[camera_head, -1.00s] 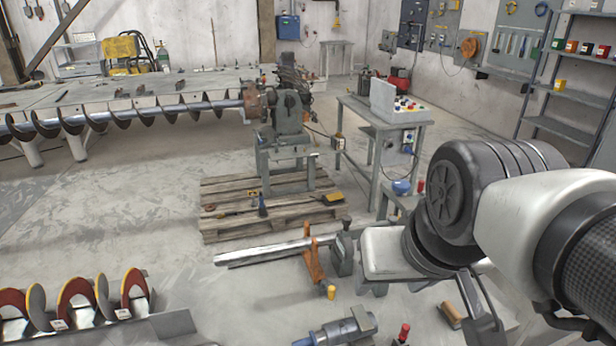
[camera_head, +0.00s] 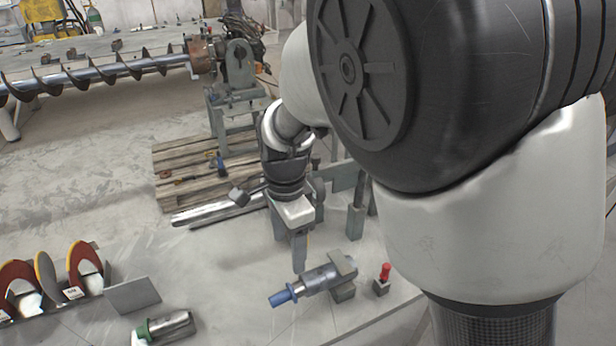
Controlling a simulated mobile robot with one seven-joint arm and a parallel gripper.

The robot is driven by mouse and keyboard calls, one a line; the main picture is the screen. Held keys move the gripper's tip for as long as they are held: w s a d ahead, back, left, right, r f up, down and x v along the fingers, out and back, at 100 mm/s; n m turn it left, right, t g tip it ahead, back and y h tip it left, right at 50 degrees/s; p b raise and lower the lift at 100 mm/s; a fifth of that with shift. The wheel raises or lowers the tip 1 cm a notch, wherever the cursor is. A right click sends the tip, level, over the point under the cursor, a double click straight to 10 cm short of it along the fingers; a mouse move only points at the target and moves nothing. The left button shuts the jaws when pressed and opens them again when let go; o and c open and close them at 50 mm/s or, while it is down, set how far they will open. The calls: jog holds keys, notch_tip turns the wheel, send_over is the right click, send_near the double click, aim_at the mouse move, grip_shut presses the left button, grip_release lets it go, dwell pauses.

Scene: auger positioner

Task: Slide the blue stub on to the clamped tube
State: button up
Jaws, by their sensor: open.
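The blue stub (camera_head: 315,281) is a silver cylinder with a blue end at left. It lies on the bench with its right end at a grey block (camera_head: 344,288). My gripper (camera_head: 298,258) is open and points down above and just behind the stub, apparently empty. Whether it touches the stub cannot be told. The clamped tube (camera_head: 203,214) is a silver tube lying behind and to the left of my gripper. Its right end and orange clamp are hidden by my arm now.
A green-ended stub (camera_head: 168,328) lies at the front left. A red-topped item (camera_head: 384,276) stands right of the stub. My arm covers the right side. The bench's middle left is clear.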

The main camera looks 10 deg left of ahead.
aim_at(291, 287)
jog(key=f+b, duration=0.3)
jog(key=f, duration=1.3)
jog(key=shift+w+f, duration=0.1)
jog(key=shift+w, duration=0.1)
grip_shut()
